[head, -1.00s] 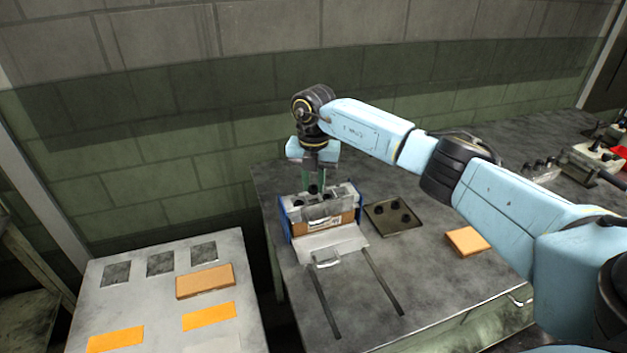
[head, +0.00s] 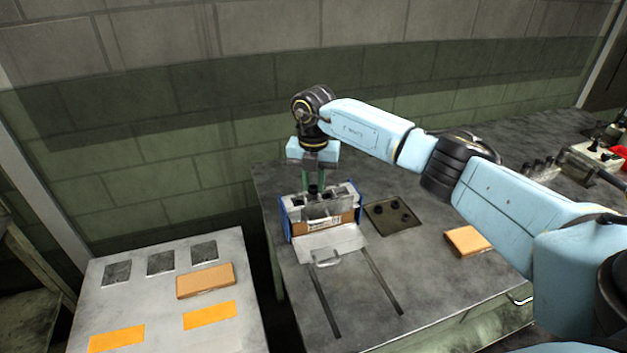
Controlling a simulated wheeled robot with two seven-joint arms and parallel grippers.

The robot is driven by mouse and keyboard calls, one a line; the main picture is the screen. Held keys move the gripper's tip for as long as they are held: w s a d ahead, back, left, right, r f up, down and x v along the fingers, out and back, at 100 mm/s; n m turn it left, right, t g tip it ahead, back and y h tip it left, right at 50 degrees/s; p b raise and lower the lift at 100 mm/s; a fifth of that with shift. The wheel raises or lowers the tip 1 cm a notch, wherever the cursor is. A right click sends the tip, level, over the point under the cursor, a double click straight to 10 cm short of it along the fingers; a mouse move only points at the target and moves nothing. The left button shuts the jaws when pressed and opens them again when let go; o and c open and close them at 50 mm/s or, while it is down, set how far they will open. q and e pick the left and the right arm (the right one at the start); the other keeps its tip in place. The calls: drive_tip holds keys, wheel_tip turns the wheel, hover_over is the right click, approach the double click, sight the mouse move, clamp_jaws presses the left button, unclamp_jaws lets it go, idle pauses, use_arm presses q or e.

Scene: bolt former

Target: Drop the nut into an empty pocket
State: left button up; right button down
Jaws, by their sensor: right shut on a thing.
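My right gripper (head: 313,184) points straight down at the back of the dark table, with its fingers close together on a small dark nut (head: 313,190). The nut is just above the back edge of a box-like fixture (head: 327,222) with blue sides and an orange-brown front band. Grey pockets show in the top of the fixture; I cannot tell clearly what is inside them. The fingers hide part of its back edge. A dark square tray (head: 408,231) to the right holds several dark round nuts. My left gripper is not in view.
A metal plate with a handle (head: 327,258) and two dark rails lie before the fixture. An orange block (head: 467,241) is to the right. A pale side table (head: 160,300) at left bears orange blocks and dark squares. Other equipment (head: 590,160) stands far right.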

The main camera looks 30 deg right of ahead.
drive_tip(key=shift+f+b, duration=0.4)
drive_tip(key=shift+f, duration=0.4)
idle(0.4)
drive_tip(key=c, duration=1.2)
unclamp_jaws()
wheel_tip(320, 180, up, 13)
drive_tip(key=shift+r, duration=0.2)
